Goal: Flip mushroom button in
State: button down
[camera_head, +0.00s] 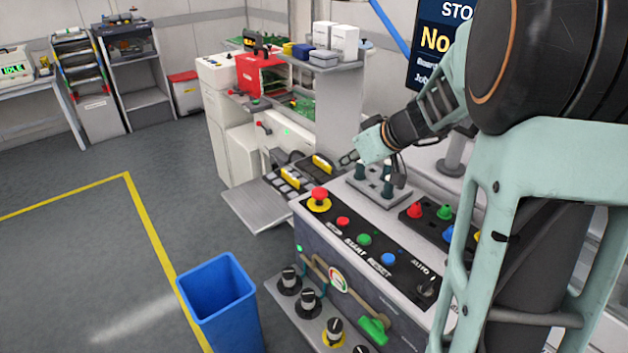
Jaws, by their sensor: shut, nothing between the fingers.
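The mushroom button (319,194) is a red domed head on a yellow ring, at the left end of the control panel (416,281). Its red cap stands above the ring; I cannot tell from this view whether it is pressed or raised. My gripper (347,159) is shut and empty, up and to the right of the button in the picture, near a grey plate with dark posts. It is apart from the button. My arm comes in from the right and hides part of the panel's right side.
Small red (343,221), green (364,239) and blue (388,259) buttons line the panel beside the mushroom button. Dark posts (388,172) stand behind. Knobs (308,299) and a green handle (374,331) sit on the front. A blue bin (217,292) stands on the floor at left.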

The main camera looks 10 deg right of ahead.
jog(key=shift+a+f, duration=0.1)
dwell(0.3)
jog(key=p, duration=0.2)
send_over(324, 194)
jog(key=f, duration=0.6)
jog(key=shift+s+f, duration=0.25)
notch_tip(324, 194, down, 3)
jog(key=shift+w+f, duration=0.15)
jog(key=shift+f, duration=0.55)
